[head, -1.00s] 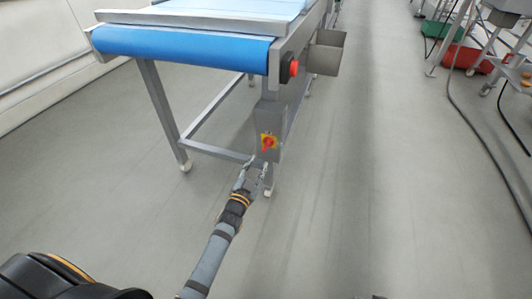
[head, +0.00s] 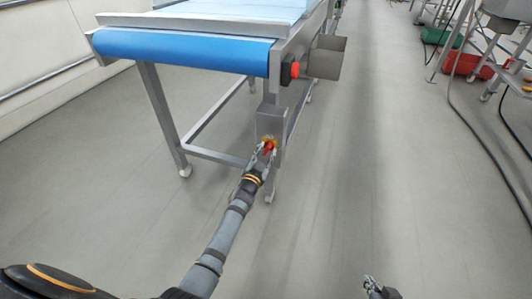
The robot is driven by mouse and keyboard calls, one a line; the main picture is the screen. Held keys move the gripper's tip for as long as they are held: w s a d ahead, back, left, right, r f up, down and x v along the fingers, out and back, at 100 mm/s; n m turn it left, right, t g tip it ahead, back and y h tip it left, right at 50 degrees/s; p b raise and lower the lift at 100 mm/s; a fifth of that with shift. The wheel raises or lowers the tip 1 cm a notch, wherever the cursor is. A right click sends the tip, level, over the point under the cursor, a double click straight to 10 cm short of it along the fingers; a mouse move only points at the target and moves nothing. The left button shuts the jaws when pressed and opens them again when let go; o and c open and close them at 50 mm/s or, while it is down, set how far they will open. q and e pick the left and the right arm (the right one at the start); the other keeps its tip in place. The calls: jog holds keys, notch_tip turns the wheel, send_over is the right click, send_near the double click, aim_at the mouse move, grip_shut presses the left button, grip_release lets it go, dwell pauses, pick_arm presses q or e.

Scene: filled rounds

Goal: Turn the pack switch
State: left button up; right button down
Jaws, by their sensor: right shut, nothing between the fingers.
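The pack switch (head: 269,145) is a red knob on a yellow plate, on the front of a grey box (head: 271,118) fixed to the conveyor's near right leg. My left gripper (head: 265,152) is right at the knob, its fingertips over the lower part of the plate, with red showing between them. The fingers hide part of the switch, and I cannot tell whether they grip the knob or stand open around it. My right gripper (head: 369,281) is shut and empty, low over the floor at the bottom right of the head view.
The conveyor has a blue belt (head: 185,51) and a steel frame. A red push button (head: 294,70) sits above the switch box, with a steel bin (head: 327,57) beside it. Open floor (head: 390,170) lies to the right, with a dark cable (head: 480,148) further right.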

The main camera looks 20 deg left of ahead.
pick_arm(q)
grip_shut()
jog(key=shift+m, duration=0.7)
grip_release()
jog(key=s, duration=1.2)
jog(key=shift+a, duration=0.2)
pick_arm(e)
jog(key=shift+w+r+t, duration=0.5)
jog(key=shift+w+r, duration=0.15)
jog(key=shift+w, duration=0.05)
